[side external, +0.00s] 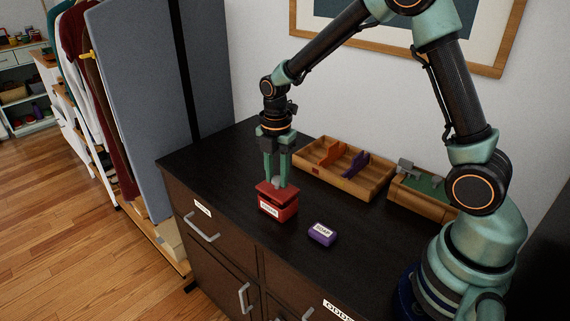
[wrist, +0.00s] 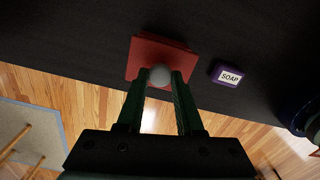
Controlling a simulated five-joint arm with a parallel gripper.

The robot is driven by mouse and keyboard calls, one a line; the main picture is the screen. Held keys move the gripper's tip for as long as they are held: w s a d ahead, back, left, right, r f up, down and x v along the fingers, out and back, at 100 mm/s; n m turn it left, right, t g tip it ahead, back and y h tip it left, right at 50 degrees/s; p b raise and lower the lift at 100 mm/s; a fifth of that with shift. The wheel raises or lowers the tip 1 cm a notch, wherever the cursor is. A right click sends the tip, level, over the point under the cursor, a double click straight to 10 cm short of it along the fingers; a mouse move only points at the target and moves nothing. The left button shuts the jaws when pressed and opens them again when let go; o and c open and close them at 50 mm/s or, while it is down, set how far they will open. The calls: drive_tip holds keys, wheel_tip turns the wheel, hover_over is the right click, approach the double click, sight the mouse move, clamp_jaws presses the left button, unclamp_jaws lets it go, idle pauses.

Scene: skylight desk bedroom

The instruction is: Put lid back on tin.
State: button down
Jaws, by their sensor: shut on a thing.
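The red tin (side external: 277,209) stands on the dark dresser top, with a pale label on its front. The red lid (side external: 268,186) is over the tin, looking slightly tilted or offset; I cannot tell whether it is fully seated. My gripper (side external: 277,181) points down and is shut on the lid's pale round knob. In the wrist view the knob (wrist: 160,75) sits between the fingertips of my gripper (wrist: 160,80), with the red lid (wrist: 150,52) behind it. The lid hides most of the tin in that view.
A purple soap box (side external: 322,234) lies to the right of the tin; it also shows in the wrist view (wrist: 228,75). A wooden divided tray (side external: 372,187) and a wooden box with green inside (side external: 416,200) stand behind. The dresser's front edge is close to the tin.

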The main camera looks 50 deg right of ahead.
sight(277, 179)
drive_tip(key=shift+f, duration=0.95)
drive_tip(key=shift+c, duration=2.4)
unclamp_jaws()
drive_tip(key=shift+r, duration=0.1)
wheel_tip(277, 179, up, 12)
